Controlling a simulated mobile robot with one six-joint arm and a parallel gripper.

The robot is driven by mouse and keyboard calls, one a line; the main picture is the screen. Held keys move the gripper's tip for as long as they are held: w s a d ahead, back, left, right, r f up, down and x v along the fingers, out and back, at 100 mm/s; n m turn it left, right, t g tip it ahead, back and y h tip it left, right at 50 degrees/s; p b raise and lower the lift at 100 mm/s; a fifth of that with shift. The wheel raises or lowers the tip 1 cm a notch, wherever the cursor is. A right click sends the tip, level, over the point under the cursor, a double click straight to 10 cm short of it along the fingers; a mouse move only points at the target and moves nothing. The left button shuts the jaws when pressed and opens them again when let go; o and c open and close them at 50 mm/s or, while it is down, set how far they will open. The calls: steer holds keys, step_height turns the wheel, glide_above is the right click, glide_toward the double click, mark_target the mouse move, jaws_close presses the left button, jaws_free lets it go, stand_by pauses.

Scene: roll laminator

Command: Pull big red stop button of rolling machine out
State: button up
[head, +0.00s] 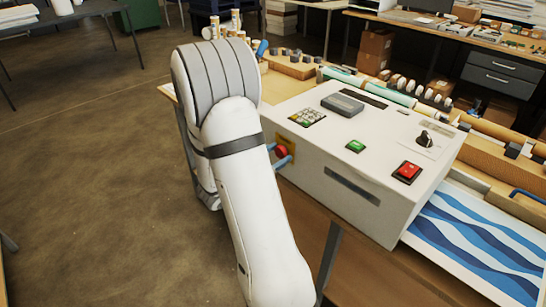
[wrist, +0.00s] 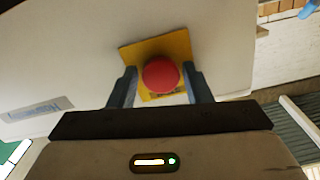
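The big red stop button (head: 282,152) sits on a yellow plate (head: 288,140) on the side of the white rolling machine (head: 345,180). In the wrist view the round red button (wrist: 161,75) is in front of its yellow plate (wrist: 165,48). My gripper (wrist: 161,88) has its two blue-grey fingers on either side of the button, with a narrow gap showing on each side. It also shows in the head view (head: 278,155), partly hidden by my white arm. The gripper is open and holds nothing. The button's stem is hidden.
A blue-and-white printed sheet (head: 480,240) comes out at right. Open floor (head: 90,180) lies to the left.

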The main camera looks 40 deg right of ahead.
jaws_close()
steer(key=shift+a+f+b, duration=0.15)
steer(key=shift+a+b, duration=0.3)
steer(key=shift+b, duration=0.05)
steer(key=shift+c, duration=0.6)
jaws_free()
steer(key=o, duration=0.3)
steer(key=shift+s+a, duration=0.1)
steer(key=shift+o, duration=0.7)
steer(key=a+b, duration=0.1)
steer(key=a, duration=0.6)
steer(key=shift+s+a, duration=0.25)
steer(key=shift+a, duration=0.1)
